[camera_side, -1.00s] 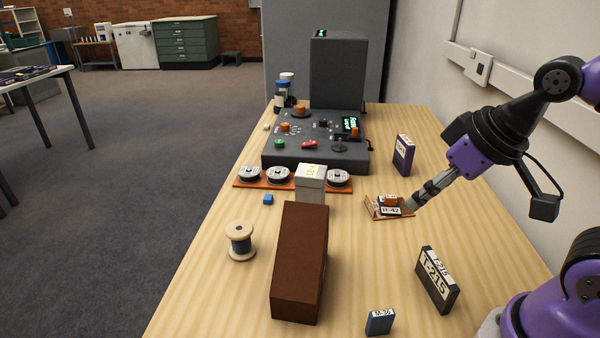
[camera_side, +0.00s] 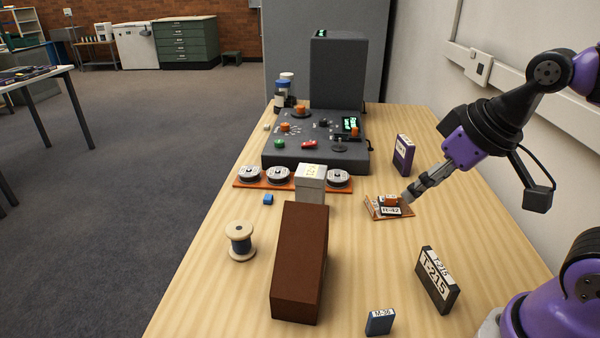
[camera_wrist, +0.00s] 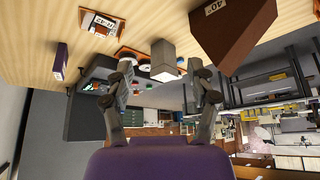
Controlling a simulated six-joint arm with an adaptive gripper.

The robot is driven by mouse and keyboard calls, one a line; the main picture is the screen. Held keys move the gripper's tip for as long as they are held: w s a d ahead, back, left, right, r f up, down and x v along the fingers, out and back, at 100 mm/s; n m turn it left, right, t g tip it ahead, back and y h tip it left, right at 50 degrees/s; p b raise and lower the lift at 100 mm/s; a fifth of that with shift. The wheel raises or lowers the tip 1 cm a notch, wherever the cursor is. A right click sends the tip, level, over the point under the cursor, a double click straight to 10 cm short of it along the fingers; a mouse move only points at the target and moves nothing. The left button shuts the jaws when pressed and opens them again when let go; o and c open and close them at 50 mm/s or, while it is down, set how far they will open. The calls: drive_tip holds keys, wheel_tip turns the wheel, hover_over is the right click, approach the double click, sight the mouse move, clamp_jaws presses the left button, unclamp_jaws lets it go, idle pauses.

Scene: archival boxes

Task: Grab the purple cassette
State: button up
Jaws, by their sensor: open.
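The purple cassette (camera_side: 403,155) stands upright on the table near the wall side, with a white label on its face. In the wrist view the purple cassette (camera_wrist: 61,61) shows at the left, outside the space between my fingers. My gripper (camera_side: 408,197) is open and empty. In the side view it hangs near the small wooden tray, in front of the cassette and apart from it. In the wrist view the two fingers of my gripper (camera_wrist: 163,85) are spread wide with nothing between them.
A small wooden tray (camera_side: 373,213) holds a dark box labelled H-42. A grey console (camera_side: 290,152) stands behind. Table between tray and T-215 box is clear.

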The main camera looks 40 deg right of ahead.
drive_tip(key=w+d+r+m, duration=0.2)
drive_tip(key=w+d, duration=0.2)
drive_tip(key=w, duration=0.1)
drive_tip(key=m+h, duration=0.3)
drive_tip(key=m, duration=0.3)
approach(407, 140)
drive_tip(key=x, duration=0.4)
drive_tip(key=shift+w+f, duration=0.2)
drive_tip(key=shift+f, duration=0.15)
drive_tip(key=x, duration=0.5)
drive_tip(key=shift+w+d+f, duration=0.2)
drive_tip(key=shift+f, duration=0.1)
drive_tip(key=shift+c, duration=0.4)
clamp_jaws()
